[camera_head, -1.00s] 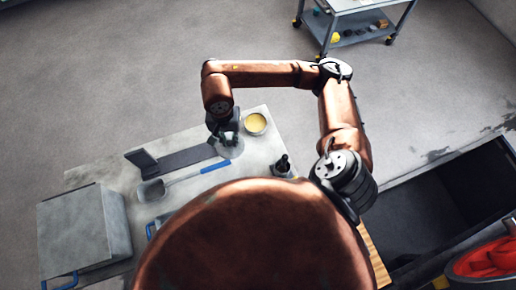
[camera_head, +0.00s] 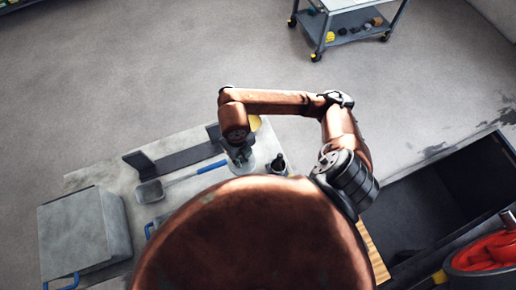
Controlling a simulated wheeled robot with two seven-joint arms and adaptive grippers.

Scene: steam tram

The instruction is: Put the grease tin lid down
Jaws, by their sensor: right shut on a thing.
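My right gripper (camera_head: 240,158) points down over the grey table, shut on the grease tin lid (camera_head: 247,168), a grey round disc mostly covered by the fingers. I cannot tell whether the lid touches the tabletop (camera_head: 105,172). The open grease tin (camera_head: 255,122), with yellow grease in it, stands behind the gripper, largely hidden by my right wrist. My left gripper is not in view.
A small dark can (camera_head: 278,165) stands close right of the lid. A blue-handled shovel (camera_head: 150,191) and a dark angled bracket (camera_head: 180,160) lie to the left. A grey box (camera_head: 75,230) stands at the table's left end. A dark open bin (camera_head: 420,215) is at right.

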